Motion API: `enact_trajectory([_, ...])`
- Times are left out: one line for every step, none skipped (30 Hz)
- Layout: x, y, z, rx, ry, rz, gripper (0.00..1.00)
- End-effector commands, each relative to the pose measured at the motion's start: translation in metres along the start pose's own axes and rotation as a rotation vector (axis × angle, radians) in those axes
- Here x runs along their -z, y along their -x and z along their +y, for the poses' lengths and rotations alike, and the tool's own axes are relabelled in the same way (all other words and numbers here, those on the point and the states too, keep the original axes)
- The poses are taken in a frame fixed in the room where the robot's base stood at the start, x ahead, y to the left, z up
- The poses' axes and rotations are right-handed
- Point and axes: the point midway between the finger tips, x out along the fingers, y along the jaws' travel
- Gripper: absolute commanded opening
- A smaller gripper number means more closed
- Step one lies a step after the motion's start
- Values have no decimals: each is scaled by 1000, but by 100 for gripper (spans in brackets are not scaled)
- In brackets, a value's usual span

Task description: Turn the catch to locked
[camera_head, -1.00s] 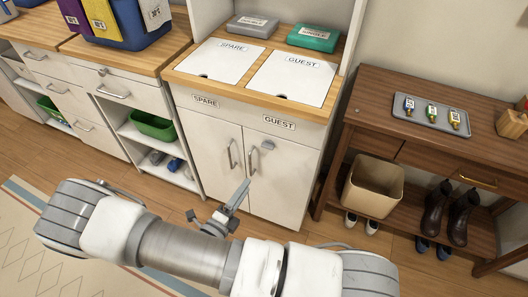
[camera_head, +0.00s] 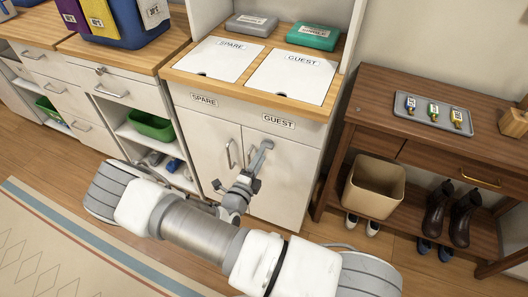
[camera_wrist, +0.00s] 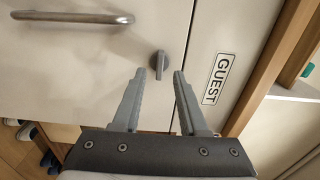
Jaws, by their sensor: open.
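The catch (camera_wrist: 160,62) is a small grey knob with a raised tab, on the white cabinet door below the GUEST label. In the wrist view its tab points along the line of my fingers. My gripper (camera_wrist: 160,73) is open, with its two grey fingertips just short of the catch, one to each side of its line. I cannot tell if they touch it. In the head view my gripper (camera_head: 265,147) is at the upper part of the right-hand door (camera_head: 284,185) and hides the catch.
A bar handle (camera_wrist: 72,18) is left of the catch in the wrist view. The GUEST label (camera_wrist: 217,78) is close to the right finger. A wooden side table (camera_head: 380,135) with a grey tray (camera_head: 433,113) and a beige bin (camera_head: 373,187) stands right of the cabinet.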

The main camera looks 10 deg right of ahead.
Motion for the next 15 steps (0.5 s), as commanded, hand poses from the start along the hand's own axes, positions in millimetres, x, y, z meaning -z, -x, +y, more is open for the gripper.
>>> enact_trajectory([1, -9, 1, 2, -1, 3, 42])
enact_trajectory([0, -13, 1, 1, -2, 2, 42])
enact_trajectory([0, -18, 1, 0, -1, 2, 42])
enact_trajectory([0, -21, 1, 0, -1, 2, 42])
enact_trajectory([1, -24, 1, 0, -1, 3, 42])
enact_trajectory([0, -27, 0, 0, -1, 2, 42])
enact_trajectory([0, -29, 0, 0, -1, 1, 42])
enact_trajectory([0, -30, 0, 0, -1, 0, 42])
enact_trajectory([0, -31, 0, 0, -1, 0, 42])
enact_trajectory([0, -32, 0, 0, -1, 0, 42])
enact_trajectory([0, -33, 0, 0, -1, 0, 42])
enact_trajectory([0, -33, 0, 0, -1, 0, 42])
enact_trajectory([0, -33, 0, 0, -1, 0, 42])
enact_trajectory([0, -33, 0, 0, -1, 0, 42])
enact_trajectory([0, -33, 0, 0, -1, 0, 42])
